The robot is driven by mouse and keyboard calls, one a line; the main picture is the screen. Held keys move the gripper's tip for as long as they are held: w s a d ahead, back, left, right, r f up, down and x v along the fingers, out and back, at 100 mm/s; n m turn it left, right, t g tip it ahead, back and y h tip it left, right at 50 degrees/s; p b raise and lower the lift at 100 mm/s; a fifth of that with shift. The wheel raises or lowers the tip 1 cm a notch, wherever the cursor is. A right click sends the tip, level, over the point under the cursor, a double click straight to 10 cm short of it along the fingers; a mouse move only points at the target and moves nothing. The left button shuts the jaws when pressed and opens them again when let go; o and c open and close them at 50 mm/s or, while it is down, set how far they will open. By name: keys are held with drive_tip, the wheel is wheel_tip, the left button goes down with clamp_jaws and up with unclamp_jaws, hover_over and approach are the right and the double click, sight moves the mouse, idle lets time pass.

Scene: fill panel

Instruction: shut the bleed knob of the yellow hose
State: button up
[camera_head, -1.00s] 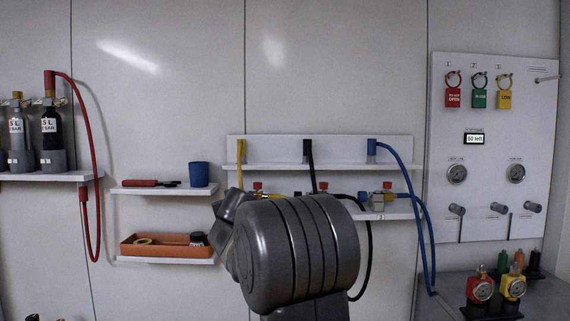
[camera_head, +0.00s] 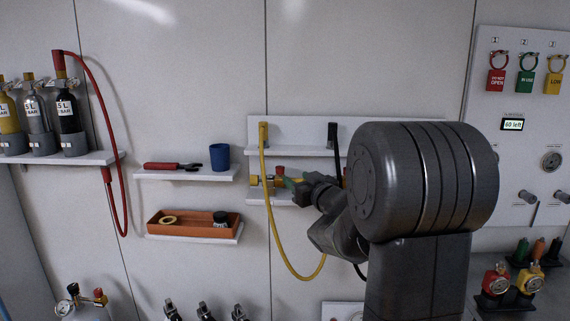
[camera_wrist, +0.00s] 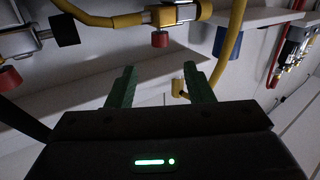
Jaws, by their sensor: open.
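The yellow hose (camera_head: 268,225) hangs in a loop from the upper wall shelf. Its brass-yellow fitting (camera_head: 258,181) is on the lower shelf, with a small red knob (camera_head: 280,170) on top. In the wrist view, a red knob (camera_wrist: 160,39) sticks down from a yellow fitting (camera_wrist: 182,13), beside a yellow hose (camera_wrist: 232,40). My gripper (camera_head: 288,182) is at the fitting in the head view. In the wrist view its two green fingers (camera_wrist: 160,75) are apart with nothing between them. The red knob appears beyond the fingertips, apart from them. My arm hides the fittings farther right.
A black hose end (camera_head: 332,132) stands right of the yellow one. To the left are a shelf with a blue cup (camera_head: 220,157) and red-handled tool (camera_head: 162,166), and an orange tray (camera_head: 180,232) below.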

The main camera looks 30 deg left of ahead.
sight(281, 170)
drive_tip(key=p+x, duration=0.2)
drive_tip(key=x, duration=1)
drive_tip(key=shift+p, duration=0.35)
drive_tip(key=shift+c, duration=0.5)
drive_tip(key=c, duration=0.9)
drive_tip(key=shift+f+b, duration=0.15)
drive_tip(key=shift+b, duration=0.25)
drive_tip(key=shift+f+m+t+h+b, duration=0.1)
drive_tip(key=shift+m+t+h+b, duration=0.25)
drive_tip(key=shift+b, duration=0.8)
drive_tip(key=m+t+h+b, duration=0.1)
drive_tip(key=t+b, duration=0.1)
drive_tip(key=b, duration=1.5)
drive_tip(key=shift+a+m+h, duration=0.2)
drive_tip(key=shift+m+h, duration=0.05)
drive_tip(key=shift+m, duration=0.1)
drive_tip(key=t+b, duration=0.1)
drive_tip(key=b, duration=0.5)
drive_tip(key=shift+f+m+h, duration=0.15)
drive_tip(key=shift+m+h, duration=0.25)
drive_tip(key=shift+d+t+b, duration=0.15)
drive_tip(key=shift+t+b, duration=0.1)
drive_tip(key=shift+b, duration=0.05)
